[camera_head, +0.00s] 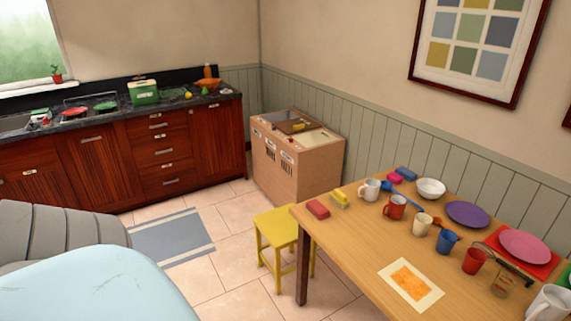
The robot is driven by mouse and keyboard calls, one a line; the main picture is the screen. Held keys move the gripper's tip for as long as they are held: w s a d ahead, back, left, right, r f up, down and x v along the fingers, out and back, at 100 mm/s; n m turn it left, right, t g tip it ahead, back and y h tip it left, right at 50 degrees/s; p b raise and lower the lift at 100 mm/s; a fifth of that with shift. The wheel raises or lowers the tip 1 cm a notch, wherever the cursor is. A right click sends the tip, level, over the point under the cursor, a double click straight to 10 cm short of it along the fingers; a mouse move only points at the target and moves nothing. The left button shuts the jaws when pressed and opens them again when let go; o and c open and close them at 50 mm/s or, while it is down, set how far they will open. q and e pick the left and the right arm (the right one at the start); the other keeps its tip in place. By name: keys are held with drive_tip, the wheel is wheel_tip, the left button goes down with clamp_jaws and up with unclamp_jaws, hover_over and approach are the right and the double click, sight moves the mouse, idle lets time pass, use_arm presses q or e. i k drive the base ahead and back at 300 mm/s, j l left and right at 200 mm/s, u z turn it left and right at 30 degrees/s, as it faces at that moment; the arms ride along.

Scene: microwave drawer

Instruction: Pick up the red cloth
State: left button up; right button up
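A small red folded block-like piece (317,208), possibly the red cloth, lies at the near left corner of the wooden table (350,245). It is too small to tell whether it is cloth or sponge. It lies beside a yellow piece (339,199), with its top uncovered. A flat red mat (548,270) lies under a pink plate at the table's right side. Neither of my grippers is in view.
Several mugs, including a red one (394,207), a white bowl (430,188) and a purple plate (468,215) crowd the table. A yellow stool (277,227) stands at its left end. Tiled floor (235,262) is open left of it. A grey seat (60,230) is at lower left.

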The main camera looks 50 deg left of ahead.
sight(318, 209)
drive_tip(key=u, duration=1.4)
